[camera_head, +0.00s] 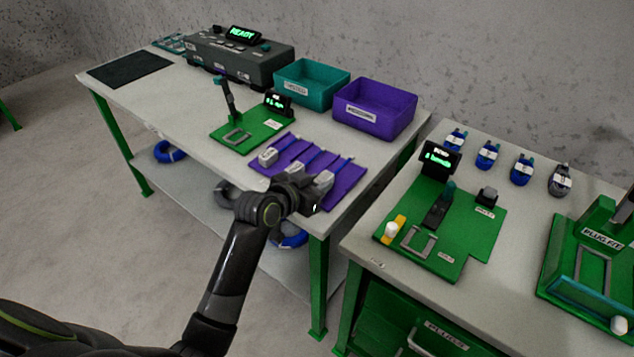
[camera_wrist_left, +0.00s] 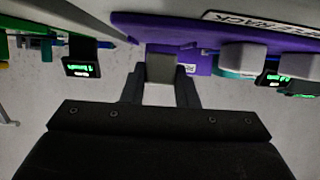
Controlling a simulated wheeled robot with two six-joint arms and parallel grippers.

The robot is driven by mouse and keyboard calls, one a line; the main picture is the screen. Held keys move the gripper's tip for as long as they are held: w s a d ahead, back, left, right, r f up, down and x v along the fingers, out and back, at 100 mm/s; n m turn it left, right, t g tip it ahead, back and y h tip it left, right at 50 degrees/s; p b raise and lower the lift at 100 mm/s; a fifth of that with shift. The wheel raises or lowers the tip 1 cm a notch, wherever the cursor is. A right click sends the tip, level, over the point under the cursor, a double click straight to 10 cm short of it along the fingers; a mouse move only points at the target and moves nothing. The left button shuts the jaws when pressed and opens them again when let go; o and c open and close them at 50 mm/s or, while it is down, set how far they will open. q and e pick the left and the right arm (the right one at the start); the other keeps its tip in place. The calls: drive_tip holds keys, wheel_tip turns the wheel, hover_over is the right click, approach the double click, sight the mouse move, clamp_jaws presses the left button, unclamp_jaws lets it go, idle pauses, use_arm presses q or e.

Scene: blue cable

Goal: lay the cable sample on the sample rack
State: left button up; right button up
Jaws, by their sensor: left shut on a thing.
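The purple sample rack (camera_head: 343,190) lies on the left table's near edge; its label shows in the left wrist view (camera_wrist_left: 165,30). Two samples with grey plugs lie on it, one at the left (camera_head: 268,157) and one in the middle (camera_head: 293,169). My left gripper (camera_head: 312,197) is over the rack's near right part. In the left wrist view my left gripper (camera_wrist_left: 160,92) is shut on the grey plug of a cable sample (camera_wrist_left: 160,68). This plug also shows in the head view (camera_head: 323,180). Whether it touches the rack I cannot tell. My right gripper is not in view.
A green test board (camera_head: 225,137) lies left of the rack. A teal bin (camera_head: 300,85) and a purple bin (camera_head: 372,110) stand behind it. The right table holds another green board (camera_head: 470,235) and several coiled cables (camera_head: 488,155). A gap separates the tables.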

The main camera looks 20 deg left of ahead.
use_arm(q)
drive_tip(key=shift+f+b, duration=0.35)
drive_tip(key=shift+f, duration=0.4)
drive_tip(key=shift+f, duration=0.15)
idle(0.5)
drive_tip(key=o, duration=1.1)
